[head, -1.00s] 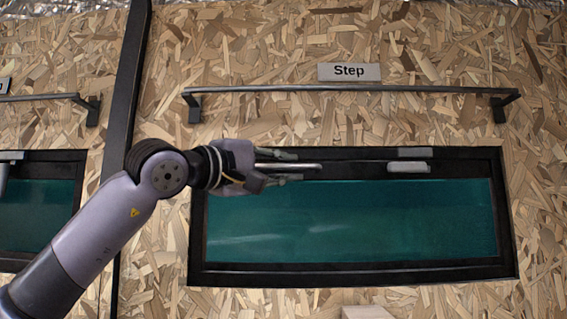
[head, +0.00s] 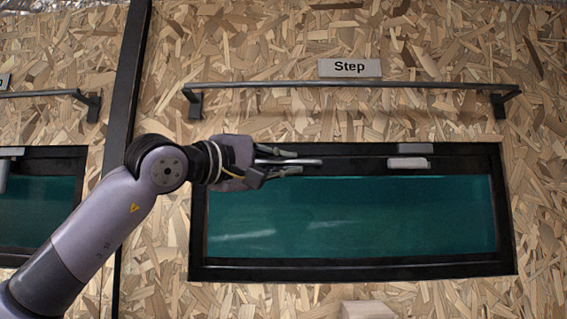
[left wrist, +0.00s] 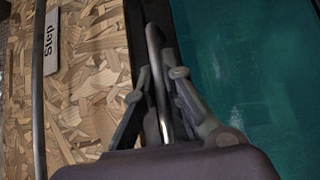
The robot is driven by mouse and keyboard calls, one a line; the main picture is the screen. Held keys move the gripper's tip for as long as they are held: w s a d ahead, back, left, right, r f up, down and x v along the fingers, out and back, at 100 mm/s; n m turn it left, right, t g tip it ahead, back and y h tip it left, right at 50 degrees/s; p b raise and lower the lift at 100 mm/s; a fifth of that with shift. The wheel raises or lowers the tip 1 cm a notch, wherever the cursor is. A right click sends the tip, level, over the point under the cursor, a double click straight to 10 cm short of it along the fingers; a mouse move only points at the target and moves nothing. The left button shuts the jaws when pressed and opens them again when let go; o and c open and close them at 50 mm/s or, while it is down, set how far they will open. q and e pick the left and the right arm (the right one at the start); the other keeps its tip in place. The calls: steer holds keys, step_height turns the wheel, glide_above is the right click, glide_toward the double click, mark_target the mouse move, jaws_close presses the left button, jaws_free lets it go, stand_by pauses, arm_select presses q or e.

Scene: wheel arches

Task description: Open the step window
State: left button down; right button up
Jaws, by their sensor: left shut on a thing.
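The step window (head: 350,215) is a wide black frame with a teal pane, set in the chipboard wall below the "Step" label (head: 349,67). It looks shut or nearly so; I cannot tell exactly. A metal handle (head: 300,161) lies along its top bar on the left side. My left gripper (head: 290,161) has its fingers on either side of this handle and is shut on it. In the left wrist view the handle (left wrist: 157,75) runs between the two fingertips (left wrist: 160,80). A light latch-like block (head: 408,163) sits on the frame's top right. My right gripper is not in view.
A dark rail (head: 350,86) on brackets runs along the wall above the window. A black upright post (head: 125,90) stands to the left, with another teal window (head: 40,205) beyond it. A pale block (head: 368,310) shows at the bottom edge.

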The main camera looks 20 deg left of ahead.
arm_select(q)
steer(key=s+d+f+m+t+h+b, duration=0.1)
steer(key=s+d+f+m+h+b, duration=0.1)
steer(key=s+f+m+h+b, duration=0.2)
steer(key=s+m+b, duration=0.1)
steer(key=s+b, duration=0.2)
steer(key=b, duration=0.4)
steer(key=shift+s+f+m+t, duration=0.15)
steer(key=shift+s+m+t, duration=0.15)
steer(key=shift+d, duration=0.1)
steer(key=c, duration=2)
jaws_free()
steer(key=shift+o, duration=0.2)
